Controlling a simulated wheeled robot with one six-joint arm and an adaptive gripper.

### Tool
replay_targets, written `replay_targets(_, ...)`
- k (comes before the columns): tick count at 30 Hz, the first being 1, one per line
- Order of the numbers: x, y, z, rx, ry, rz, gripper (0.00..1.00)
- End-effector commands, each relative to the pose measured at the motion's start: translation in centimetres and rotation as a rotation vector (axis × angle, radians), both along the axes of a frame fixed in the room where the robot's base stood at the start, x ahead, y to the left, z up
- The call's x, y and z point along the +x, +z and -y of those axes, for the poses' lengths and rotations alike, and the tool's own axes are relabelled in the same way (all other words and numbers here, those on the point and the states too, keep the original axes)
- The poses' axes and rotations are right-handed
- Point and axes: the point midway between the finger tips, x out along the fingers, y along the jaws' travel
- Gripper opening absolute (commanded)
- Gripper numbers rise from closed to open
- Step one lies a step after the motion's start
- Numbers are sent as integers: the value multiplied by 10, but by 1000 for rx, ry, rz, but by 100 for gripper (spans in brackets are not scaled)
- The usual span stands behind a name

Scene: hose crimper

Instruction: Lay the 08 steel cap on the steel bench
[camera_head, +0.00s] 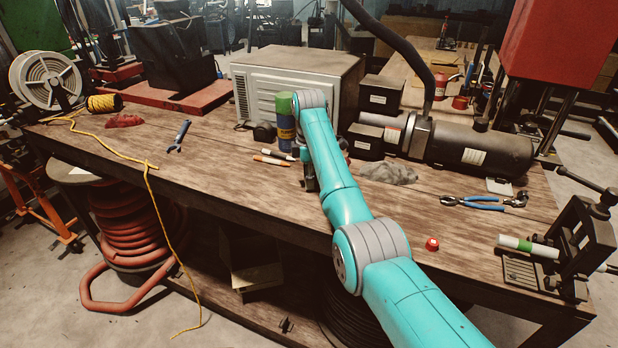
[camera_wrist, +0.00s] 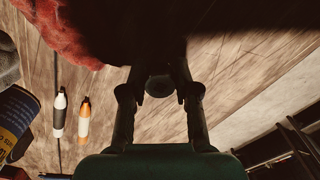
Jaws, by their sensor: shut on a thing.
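My gripper (camera_wrist: 160,92) is shut on a small dark grey round piece, which I take to be the steel cap (camera_wrist: 158,86), in the middle of the wrist view. The cap's 08 mark cannot be read. The bench (camera_head: 230,170) has a brown plank-like top in the head view, and it fills much of the wrist view behind the fingers (camera_wrist: 225,85). My gripper is over the bench's front middle, near the pens. In the head view my arm hides most of the gripper and the cap. Whether the cap touches the bench cannot be told.
A blue can (camera_head: 285,130) and two pens (camera_head: 272,157) are close by. A grey rag (camera_head: 388,173) and black machine (camera_head: 470,145) stand right. Blue pliers (camera_head: 483,203), a red cap (camera_head: 432,243) and a clamp (camera_head: 585,240) are further right. Bench left of the pens is mostly clear.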

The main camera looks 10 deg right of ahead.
Motion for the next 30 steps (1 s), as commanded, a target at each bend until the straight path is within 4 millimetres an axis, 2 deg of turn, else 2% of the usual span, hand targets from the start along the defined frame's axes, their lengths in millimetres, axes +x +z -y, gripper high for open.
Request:
replay_targets(25,0,-9,0,0,0,0,0)
replay_targets(26,0,-9,0,0,0,1,38)
replay_targets(28,0,-9,0,0,0,0,55)
replay_targets(29,0,-9,0,0,0,0,60)
replay_targets(30,0,-9,0,0,0,0,60)
